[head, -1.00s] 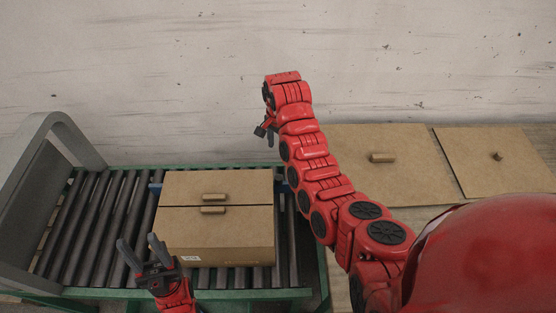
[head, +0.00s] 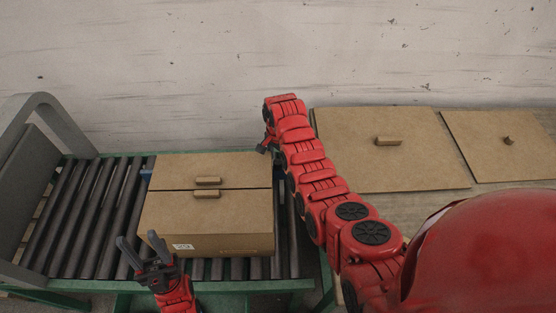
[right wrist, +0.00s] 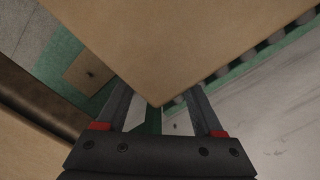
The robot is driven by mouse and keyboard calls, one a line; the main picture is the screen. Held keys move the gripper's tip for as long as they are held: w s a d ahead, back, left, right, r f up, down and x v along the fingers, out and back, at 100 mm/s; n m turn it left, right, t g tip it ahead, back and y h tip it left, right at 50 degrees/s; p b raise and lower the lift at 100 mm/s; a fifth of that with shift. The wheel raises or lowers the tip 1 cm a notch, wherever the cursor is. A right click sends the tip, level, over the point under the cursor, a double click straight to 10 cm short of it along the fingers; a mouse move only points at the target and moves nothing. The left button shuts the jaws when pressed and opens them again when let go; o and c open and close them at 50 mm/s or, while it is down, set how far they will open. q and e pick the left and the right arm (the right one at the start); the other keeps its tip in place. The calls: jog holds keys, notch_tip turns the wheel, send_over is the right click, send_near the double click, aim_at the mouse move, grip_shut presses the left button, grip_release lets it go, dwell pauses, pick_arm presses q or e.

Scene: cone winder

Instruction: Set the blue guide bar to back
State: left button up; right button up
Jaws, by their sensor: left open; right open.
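A small blue piece (head: 146,174), perhaps part of the blue guide bar, shows at the left edge of the cardboard box (head: 205,240) on the roller conveyor. The rest of it is hidden, so its setting cannot be told. My right gripper (head: 266,146) is at the box's far right corner, partly hidden by its own wrist. In the right wrist view, the open right gripper (right wrist: 157,95) has a box corner over the space between its fingers; contact cannot be told. My left gripper (head: 140,245) is open and empty, at the box's near left corner.
The conveyor rollers (head: 85,215) are bare left of the box, towards a grey arch (head: 58,125). Two flat brown panels with small handles, a larger one (head: 350,165) and a smaller one (head: 490,145), lie at the right. A pale wall stands behind.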

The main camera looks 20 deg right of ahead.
jog(key=shift+f, duration=0.45)
grip_shut()
dwell(1.2)
